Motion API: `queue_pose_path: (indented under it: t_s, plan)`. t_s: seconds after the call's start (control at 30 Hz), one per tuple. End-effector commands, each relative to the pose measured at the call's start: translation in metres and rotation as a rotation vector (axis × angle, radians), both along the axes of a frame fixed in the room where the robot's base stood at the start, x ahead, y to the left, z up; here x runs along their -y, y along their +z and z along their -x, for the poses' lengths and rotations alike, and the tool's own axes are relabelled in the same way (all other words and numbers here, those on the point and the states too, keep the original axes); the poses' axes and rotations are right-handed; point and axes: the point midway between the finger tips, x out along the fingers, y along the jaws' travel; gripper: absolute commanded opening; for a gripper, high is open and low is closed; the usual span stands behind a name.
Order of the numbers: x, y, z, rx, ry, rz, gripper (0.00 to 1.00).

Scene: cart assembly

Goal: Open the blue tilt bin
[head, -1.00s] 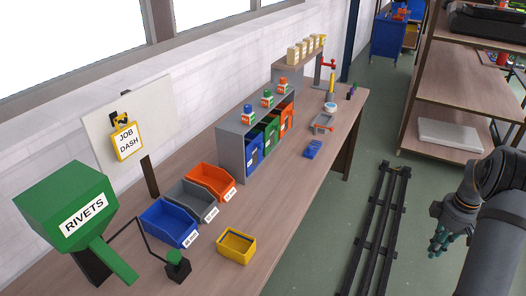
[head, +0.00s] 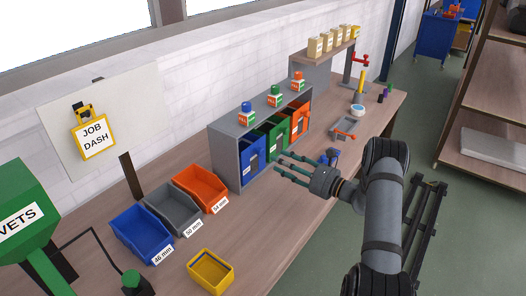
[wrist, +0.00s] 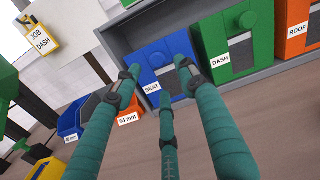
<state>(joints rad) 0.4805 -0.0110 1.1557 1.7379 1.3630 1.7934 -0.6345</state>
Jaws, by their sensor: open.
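The blue tilt bin (head: 252,158) sits at the left end of the grey cabinet (head: 224,160), upright and apparently closed. In the wrist view the blue tilt bin (wrist: 180,43) carries a SEAT label and a small handle on its front. My gripper (head: 282,167) is open and empty, with its teal fingers stretched toward the cabinet front. In the wrist view my gripper (wrist: 158,74) has its fingertips spread before the blue bin, one near each side and one below. I cannot tell whether any fingertip touches it.
A green bin (head: 277,138) and an orange bin (head: 300,121) fill the cabinet's other bays. Open blue (head: 140,232), grey (head: 176,209) and orange (head: 202,187) trays stand left of it. A yellow box (head: 211,270) sits at the front.

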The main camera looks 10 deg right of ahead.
Motion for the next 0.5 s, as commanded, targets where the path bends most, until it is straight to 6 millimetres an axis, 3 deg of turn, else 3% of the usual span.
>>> queue_pose_path:
  t_s: [0.2,0.5]
  plan:
    - [-0.031,0.003,-0.030,0.003,0.007,0.004,0.41]
    - [-0.056,0.001,-0.058,0.001,0.006,0.004,0.41]
